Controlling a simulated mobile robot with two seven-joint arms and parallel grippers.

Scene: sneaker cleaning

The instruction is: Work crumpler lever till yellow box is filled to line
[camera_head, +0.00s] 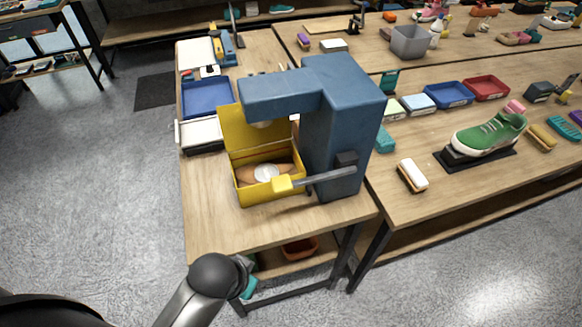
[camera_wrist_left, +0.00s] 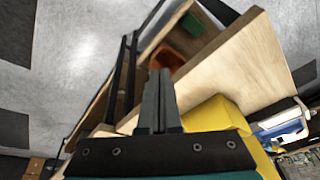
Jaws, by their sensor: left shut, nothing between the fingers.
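The blue crumpler (camera_head: 335,110) stands on the wooden table. Its grey lever (camera_head: 325,178) has a yellow grip (camera_head: 283,184) and reaches left across the front of the yellow box (camera_head: 268,194). The box sits under the crumpler's head with a yellow panel raised behind it. Brown material (camera_head: 248,174) and a round whitish disc show inside; I cannot make out a fill line. My left gripper (camera_wrist_left: 158,100) is shut and empty, low in front of the table and apart from the lever. In the head view its fingers are hidden behind my arm. My right gripper is out of view.
A blue tray (camera_head: 207,98) and a white container (camera_head: 201,133) sit at the table's left edge. An orange bin (camera_head: 300,247) is on the lower shelf. A green sneaker (camera_head: 488,135) stands on the right table. The near tabletop is clear.

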